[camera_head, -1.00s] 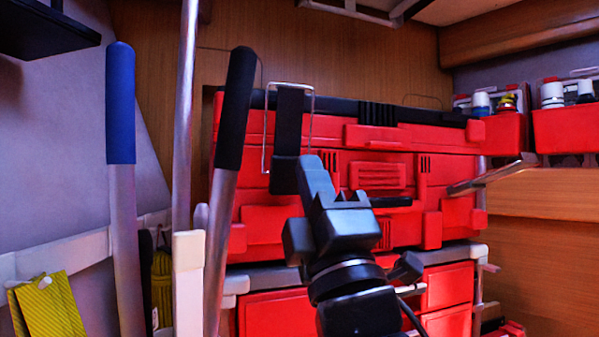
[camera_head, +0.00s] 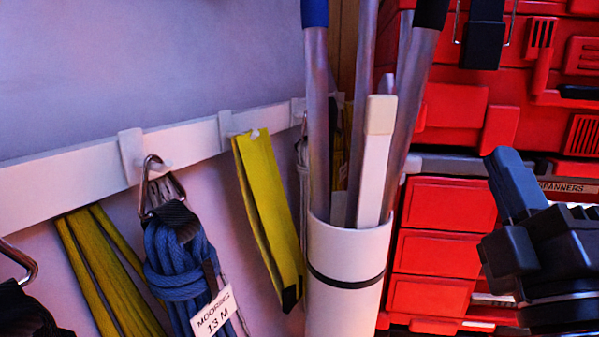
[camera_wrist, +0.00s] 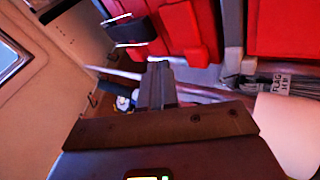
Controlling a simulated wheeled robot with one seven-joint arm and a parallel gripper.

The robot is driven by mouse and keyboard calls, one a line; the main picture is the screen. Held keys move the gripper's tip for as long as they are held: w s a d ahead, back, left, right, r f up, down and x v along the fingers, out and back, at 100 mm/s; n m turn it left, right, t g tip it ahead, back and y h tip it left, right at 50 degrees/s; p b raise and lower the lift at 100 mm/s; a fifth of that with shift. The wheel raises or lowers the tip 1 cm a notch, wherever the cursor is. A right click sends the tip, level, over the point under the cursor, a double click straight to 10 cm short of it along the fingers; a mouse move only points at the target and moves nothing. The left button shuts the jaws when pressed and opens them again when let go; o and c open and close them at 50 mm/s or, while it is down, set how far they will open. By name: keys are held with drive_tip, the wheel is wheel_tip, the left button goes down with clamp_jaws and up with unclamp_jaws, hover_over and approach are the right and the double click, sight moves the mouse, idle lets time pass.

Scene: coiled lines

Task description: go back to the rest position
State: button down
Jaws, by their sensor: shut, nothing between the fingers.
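My gripper (camera_head: 508,168) is at the right of the head view, in front of the red drawers (camera_head: 452,204). It points up and slightly left, and nothing is in it. In the wrist view my gripper (camera_wrist: 158,72) has its fingers together in the middle of the picture, with no object between them. It appears apart from everything around it. The right part of my wrist is cut off by the frame edge in the head view.
A white tube (camera_head: 346,262) holds several poles left of my gripper. A white rail (camera_head: 75,180) carries a blue coiled line (camera_head: 178,268) tagged "MOORING 13 M" and yellow straps (camera_head: 268,205). Red cases (camera_head: 455,110) stand above the drawers.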

drive_tip(key=s+f+m+g+y, duration=0.25)
drive_tip(key=s+f, duration=0.35)
drive_tip(key=f, duration=0.8)
drive_tip(key=s+f+m+g+h, duration=0.1)
drive_tip(key=s+f+m+g, duration=0.3)
drive_tip(key=s, duration=0.9)
drive_tip(key=s+f+m+g, duration=0.4)
drive_tip(key=s+f+m, duration=0.5)
drive_tip(key=s, duration=0.5)
wheel_tip(320, 180, down, 2)
drive_tip(key=shift+d+f+h, duration=0.2)
drive_tip(key=shift+d+h, duration=0.15)
drive_tip(key=shift+d, duration=0.1)
drive_tip(key=shift+m, duration=0.25)
drive_tip(key=shift+w+a, duration=0.1)
drive_tip(key=shift+a, duration=0.1)
